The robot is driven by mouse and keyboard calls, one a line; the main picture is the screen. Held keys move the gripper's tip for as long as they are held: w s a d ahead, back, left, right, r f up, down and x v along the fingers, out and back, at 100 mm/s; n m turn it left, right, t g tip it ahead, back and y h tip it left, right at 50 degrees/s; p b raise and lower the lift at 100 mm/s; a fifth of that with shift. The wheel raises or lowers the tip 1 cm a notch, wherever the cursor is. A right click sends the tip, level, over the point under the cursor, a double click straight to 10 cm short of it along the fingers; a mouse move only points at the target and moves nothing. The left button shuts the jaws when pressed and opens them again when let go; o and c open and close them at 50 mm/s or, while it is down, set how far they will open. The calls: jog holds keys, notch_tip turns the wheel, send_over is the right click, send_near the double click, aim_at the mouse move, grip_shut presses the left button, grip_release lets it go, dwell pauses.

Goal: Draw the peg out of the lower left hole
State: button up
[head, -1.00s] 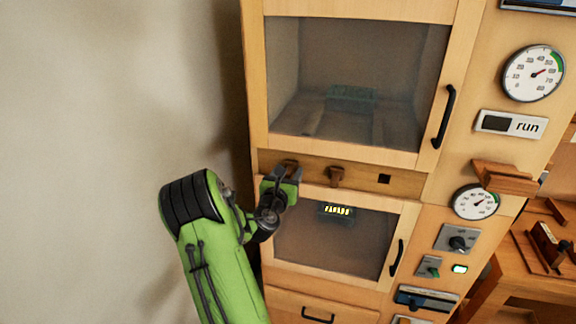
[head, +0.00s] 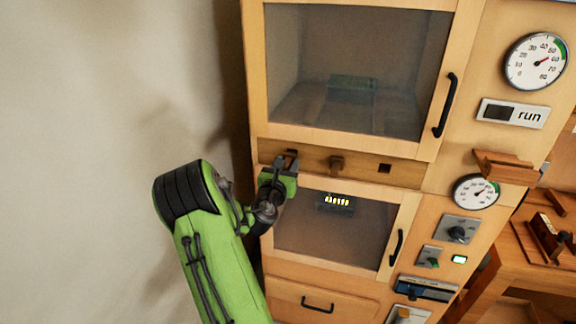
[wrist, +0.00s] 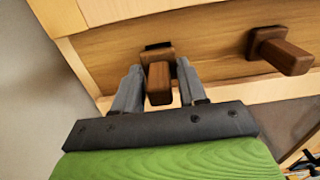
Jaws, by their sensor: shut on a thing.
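The left peg (wrist: 158,82) is a brown wooden block at the left end of the wooden strip (head: 357,172) between the two glass doors. My gripper (wrist: 154,88) is shut on it, with a grey finger on each side. The dark upper edge of a hole (wrist: 158,46) shows just above the peg's wide back part. I cannot tell how much of the peg is still inside. In the head view my gripper (head: 283,162) is at that left hole and mostly covers the peg. A second brown peg (head: 337,164) sticks out of the middle hole.
An empty square hole (head: 384,168) is at the right of the strip. The upper door handle (head: 445,105) and lower door handle (head: 396,248) are to the right. A wooden ledge (head: 505,168) juts from the right panel. A bare wall (head: 90,120) is left.

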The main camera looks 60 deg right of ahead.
jog(key=s+a+b, duration=0.1)
jog(key=a+b, duration=0.3)
jog(key=a, duration=0.5)
jog(key=shift+s, duration=0.25)
dwell(0.5)
jog(key=shift+d, duration=0.1)
dwell(0.4)
